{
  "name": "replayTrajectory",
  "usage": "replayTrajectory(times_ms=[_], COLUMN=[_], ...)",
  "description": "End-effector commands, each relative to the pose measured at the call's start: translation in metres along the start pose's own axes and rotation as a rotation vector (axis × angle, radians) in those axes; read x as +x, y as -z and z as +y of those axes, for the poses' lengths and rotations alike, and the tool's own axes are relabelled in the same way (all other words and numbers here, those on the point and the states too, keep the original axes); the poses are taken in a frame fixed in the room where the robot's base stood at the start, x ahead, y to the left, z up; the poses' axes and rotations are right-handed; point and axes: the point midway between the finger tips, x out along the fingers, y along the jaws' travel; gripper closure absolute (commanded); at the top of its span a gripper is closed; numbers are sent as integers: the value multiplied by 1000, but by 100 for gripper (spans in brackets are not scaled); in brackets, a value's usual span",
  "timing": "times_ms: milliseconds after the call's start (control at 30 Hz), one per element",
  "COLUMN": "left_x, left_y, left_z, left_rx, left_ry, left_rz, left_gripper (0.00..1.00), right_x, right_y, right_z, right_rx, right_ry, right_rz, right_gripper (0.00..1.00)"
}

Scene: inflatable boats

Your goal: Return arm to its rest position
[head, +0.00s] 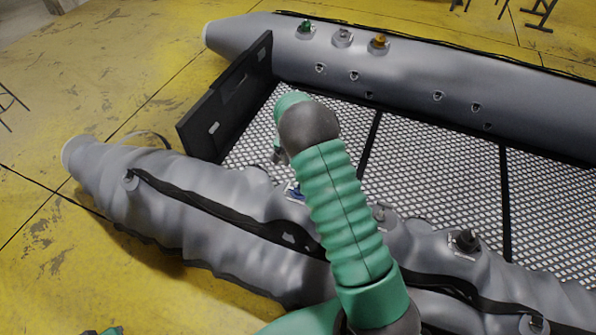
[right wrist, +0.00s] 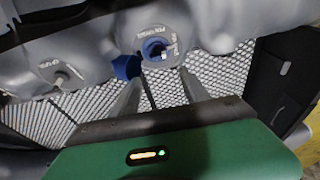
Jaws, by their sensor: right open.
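My green right arm (head: 340,215) reaches from the bottom centre over the near tube, its wrist above the boat's floor. My right gripper (right wrist: 160,97) shows in the right wrist view with its two grey fingers apart and nothing between them. Just beyond the fingertips is a round valve with a blue inside (right wrist: 155,48) on the grey tube, with a blue cap (right wrist: 127,67) beside it. In the head view a bit of blue (head: 295,190) shows beside my forearm. Only a green and dark sliver shows at the bottom left; my left gripper cannot be made out.
The near grey tube (head: 215,220) looks wrinkled and slack; the far tube (head: 420,75) looks fuller, with green, white and orange valves. A black transom board (head: 225,105) stands at the left end. The mesh floor (head: 430,185) is open. Yellow ground (head: 60,200) is clear at left.

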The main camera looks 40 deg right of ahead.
Motion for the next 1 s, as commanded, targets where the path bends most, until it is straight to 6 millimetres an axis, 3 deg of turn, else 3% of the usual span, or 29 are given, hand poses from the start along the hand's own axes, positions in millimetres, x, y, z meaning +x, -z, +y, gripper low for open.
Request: replayTrajectory(times_ms=[33, 167, 667, 767, 867, 900, 1000], left_x=[-3, -5, -4, -5, -4, -4, -4], left_y=[1, 1, 1, 1, 1, 1, 1], left_z=[0, 0, 0, 0, 0, 0, 0], left_rx=[0, 0, 0, 0, 0, 0, 0], left_ry=[0, 0, 0, 0, 0, 0, 0], left_rz=[0, 0, 0, 0, 0, 0, 0], left_gripper=[64, 64, 64, 64, 64, 64, 64], right_x=[-11, -22, -25, -43, -79, -93, -122], right_y=[0, 0, -2, -24, -74, -99, -156], right_z=[0, 0, 0, -5, -8, -7, 3], right_rx=[0, 1, -6, -81, -260, -349, -564], right_ry=[0, -1, 1, 27, 81, 105, 154], right_rz=[0, 0, -1, -11, -22, -24, -20], right_gripper=[46, 46, 46, 46, 46, 46, 46])
